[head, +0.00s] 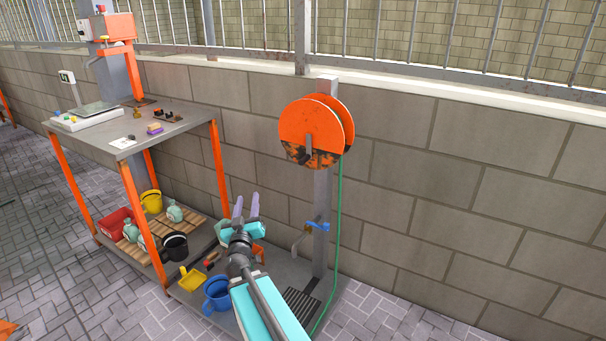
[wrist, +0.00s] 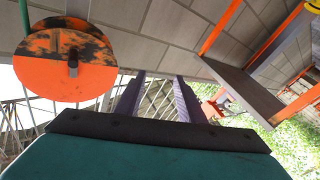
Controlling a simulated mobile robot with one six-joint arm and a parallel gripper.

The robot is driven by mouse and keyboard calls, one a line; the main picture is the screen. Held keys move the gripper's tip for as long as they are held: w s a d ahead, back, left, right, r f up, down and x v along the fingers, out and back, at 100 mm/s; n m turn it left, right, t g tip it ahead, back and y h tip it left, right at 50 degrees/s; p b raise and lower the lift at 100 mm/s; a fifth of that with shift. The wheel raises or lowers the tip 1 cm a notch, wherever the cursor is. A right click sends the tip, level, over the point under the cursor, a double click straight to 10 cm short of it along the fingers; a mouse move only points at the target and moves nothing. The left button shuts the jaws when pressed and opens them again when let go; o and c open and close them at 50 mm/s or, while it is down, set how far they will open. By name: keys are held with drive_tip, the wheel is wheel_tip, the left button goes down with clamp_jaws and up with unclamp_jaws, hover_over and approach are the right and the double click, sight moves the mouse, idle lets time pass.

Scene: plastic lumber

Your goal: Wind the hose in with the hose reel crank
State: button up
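The orange hose reel (head: 309,122) is mounted on a grey post (head: 321,215) in front of the block wall. Its side disc has a worn black patch. A small grey crank piece (head: 308,147) shows on the disc's face. The green hose (head: 338,225) hangs from the reel's right side down to the ground. My gripper (head: 246,204) is below and left of the reel, apart from it, with its two purple fingers spread and nothing between them. In the wrist view the reel (wrist: 60,78) is at upper left, with the crank (wrist: 73,64) near its middle, left of my open fingers (wrist: 158,82).
A workbench (head: 180,132) with orange legs stands at left. A blue tap (head: 318,227) is on the post below the reel. A blue bucket (head: 217,294) and yellow scoop (head: 193,279) sit on the low slab. The wall right of the hose is clear.

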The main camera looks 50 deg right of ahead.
sight(303, 161)
drive_tip(key=s+d+r+m+g+h+b, duration=0.4)
drive_tip(key=s+d+m+g+h, duration=0.2)
drive_tip(key=s, duration=0.4)
drive_tip(key=shift+d+r+g+h, duration=0.4)
drive_tip(key=shift+d+h, duration=0.2)
drive_tip(key=shift+d, duration=0.55)
drive_tip(key=shift+w+d+b, duration=0.15)
drive_tip(key=shift+b, duration=0.15)
drive_tip(key=shift+b+x, duration=0.9)
drive_tip(key=shift+x, duration=5.8)
drive_tip(key=shift+c, duration=0.2)
clamp_jaws()
